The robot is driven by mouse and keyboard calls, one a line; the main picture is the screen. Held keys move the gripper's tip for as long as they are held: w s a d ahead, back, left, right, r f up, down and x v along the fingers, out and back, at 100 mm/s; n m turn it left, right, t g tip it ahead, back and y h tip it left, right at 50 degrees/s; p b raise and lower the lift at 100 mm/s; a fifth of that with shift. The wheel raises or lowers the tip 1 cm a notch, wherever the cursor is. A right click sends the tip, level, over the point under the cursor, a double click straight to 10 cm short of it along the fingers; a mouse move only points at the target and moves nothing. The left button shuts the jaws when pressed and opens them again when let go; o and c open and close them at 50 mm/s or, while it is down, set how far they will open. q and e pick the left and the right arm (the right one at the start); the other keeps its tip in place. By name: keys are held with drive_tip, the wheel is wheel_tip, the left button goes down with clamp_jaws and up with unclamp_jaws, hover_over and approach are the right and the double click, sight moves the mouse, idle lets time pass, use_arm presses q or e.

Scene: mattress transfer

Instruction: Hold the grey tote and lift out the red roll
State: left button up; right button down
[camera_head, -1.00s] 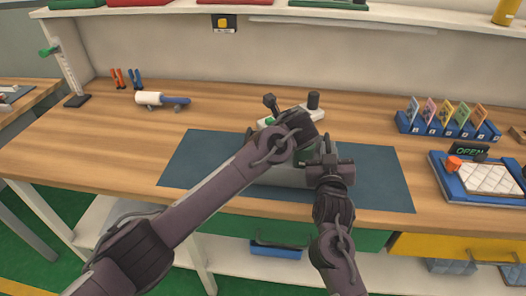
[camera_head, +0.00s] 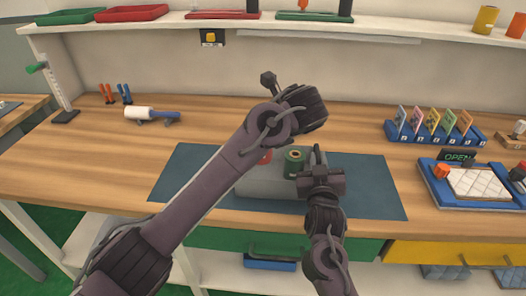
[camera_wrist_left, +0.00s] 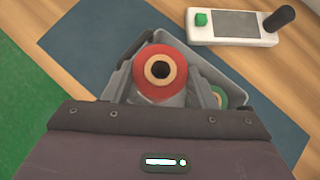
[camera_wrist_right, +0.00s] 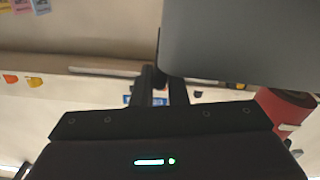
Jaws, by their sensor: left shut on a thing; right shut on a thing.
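The grey tote (camera_head: 270,184) stands on the dark blue mat in the head view. My right gripper (camera_head: 318,157) is shut on its wall at the right; that wall (camera_wrist_right: 240,42) fills the top of the right wrist view. My left gripper (camera_wrist_left: 160,78) is shut on the red roll (camera_wrist_left: 152,88), seen end-on over the tote in the left wrist view. A bit of the red roll (camera_head: 265,157) shows below my left arm, whose forearm hides the rest. I cannot tell whether its lower end is clear of the tote. A green roll (camera_head: 292,166) stands in the tote.
The blue mat (camera_head: 375,190) is free at the right. A white device (camera_wrist_left: 238,26) with a green button lies behind the tote. Blue card rack (camera_head: 432,136) and a blue tray (camera_head: 428,178) stand right; a white-and-blue roller (camera_head: 140,114) lies left. A shelf (camera_head: 390,34) runs above.

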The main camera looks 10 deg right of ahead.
use_arm(q)
wheel_tip(320, 180, up, 6)
drive_tip(key=shift+f, duration=0.25)
use_arm(e)
drive_tip(key=shift+f, duration=0.1)
drive_tip(key=c, duration=1.4)
unclamp_jaws()
drive_tip(key=shift+o, duration=0.2)
